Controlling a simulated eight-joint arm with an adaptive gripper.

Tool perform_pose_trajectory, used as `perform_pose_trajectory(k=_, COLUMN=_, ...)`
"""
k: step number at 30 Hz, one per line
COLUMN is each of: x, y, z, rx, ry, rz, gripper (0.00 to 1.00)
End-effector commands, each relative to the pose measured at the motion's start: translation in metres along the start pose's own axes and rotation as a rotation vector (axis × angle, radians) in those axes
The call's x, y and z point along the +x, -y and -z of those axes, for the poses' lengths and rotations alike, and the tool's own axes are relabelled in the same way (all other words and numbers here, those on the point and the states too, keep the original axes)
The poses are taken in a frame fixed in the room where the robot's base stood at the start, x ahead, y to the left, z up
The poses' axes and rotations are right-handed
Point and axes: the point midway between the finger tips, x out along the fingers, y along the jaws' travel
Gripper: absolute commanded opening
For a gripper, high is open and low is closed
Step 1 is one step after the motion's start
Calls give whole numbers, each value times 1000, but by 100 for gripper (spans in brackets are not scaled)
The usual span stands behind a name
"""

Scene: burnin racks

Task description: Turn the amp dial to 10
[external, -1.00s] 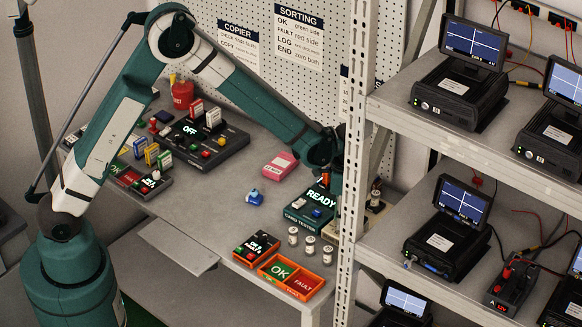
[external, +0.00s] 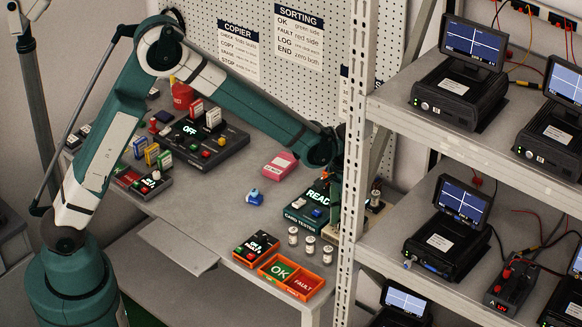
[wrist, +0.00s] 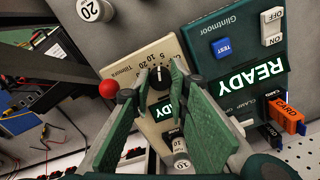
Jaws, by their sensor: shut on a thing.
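The amp dial (wrist: 160,80) is a dark round knob on a beige unit (wrist: 190,52) marked Tilmura, with 5, 10 and 20 printed around it in the wrist view. My gripper (wrist: 159,73) has its green-padded fingers closed on either side of the dial. The fingers hide part of the knob and scale, so I cannot tell its exact setting. A lit READY display shows on the unit between the fingers. In the external view the rack post hides my fingertips and the dial; a bit of the beige unit (external: 374,217) shows right of the post.
A green box (wrist: 219,83) with switches and a READY display stands beside the beige unit. A red ball-topped part (wrist: 109,89) is close left of the fingers. Small cylinders (external: 310,243) stand on the bench. The metal rack post (external: 352,150) is close to my wrist.

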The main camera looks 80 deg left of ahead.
Motion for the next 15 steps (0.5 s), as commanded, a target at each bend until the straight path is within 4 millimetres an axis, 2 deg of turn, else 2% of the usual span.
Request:
perform_pose_trajectory(k=6, x=1, y=1, z=1, rx=-175, ry=-1, rz=1, gripper=6)
perform_pose_trajectory(k=15, x=0, y=1, z=1, rx=-313, ry=-1, rz=1, gripper=6)
